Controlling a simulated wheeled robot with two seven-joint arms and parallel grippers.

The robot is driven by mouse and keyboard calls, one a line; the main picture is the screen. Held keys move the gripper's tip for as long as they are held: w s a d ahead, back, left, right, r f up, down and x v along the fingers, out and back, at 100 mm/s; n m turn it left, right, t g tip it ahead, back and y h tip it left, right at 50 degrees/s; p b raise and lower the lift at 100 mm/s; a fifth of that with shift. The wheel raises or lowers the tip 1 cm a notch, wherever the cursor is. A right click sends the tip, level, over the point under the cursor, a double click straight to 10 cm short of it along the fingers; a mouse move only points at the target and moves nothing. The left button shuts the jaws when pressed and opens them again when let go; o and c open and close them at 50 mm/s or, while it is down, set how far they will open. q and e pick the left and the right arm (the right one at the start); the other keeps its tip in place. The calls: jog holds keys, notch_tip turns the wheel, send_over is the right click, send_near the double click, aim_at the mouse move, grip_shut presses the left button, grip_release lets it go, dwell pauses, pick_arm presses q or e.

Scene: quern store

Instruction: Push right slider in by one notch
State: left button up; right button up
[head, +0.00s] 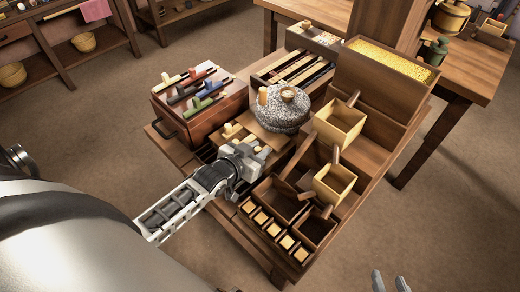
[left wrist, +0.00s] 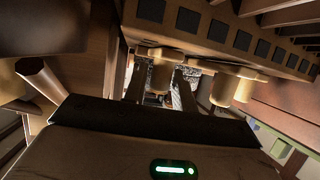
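The slider board is a pale wooden piece with several tan knobs (head: 229,130) at the middle of the table, in front of the round speckled quern stone (head: 283,108). My left gripper (head: 250,157) is low over the board's near right end and hides part of it. In the left wrist view its two dark fingers (left wrist: 160,84) stand apart, with a tan knob (left wrist: 160,66) seen between or just beyond them; contact cannot be told. More knobs (left wrist: 243,90) are to the right, below a bar with dark square notches (left wrist: 241,40). My right gripper (head: 390,283) is open and empty at the bottom edge, off the table.
A red-brown box (head: 196,116) with coloured sliders stands left of the quern. Small cubes sit in a divided tray (head: 250,209) at the near edge. Square wooden hoppers (head: 340,123) and a yellow grain bin (head: 392,66) stand to the right. The floor at right is clear.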

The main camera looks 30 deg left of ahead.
pick_arm(q)
jog(key=shift+o, duration=0.9)
jog(key=shift+s+r, duration=0.1)
jog(key=shift+s, duration=0.1)
jog(key=p+v, duration=0.1)
jog(key=v, duration=1.4)
jog(key=shift+s+p, duration=0.2)
jog(key=shift+p, duration=0.15)
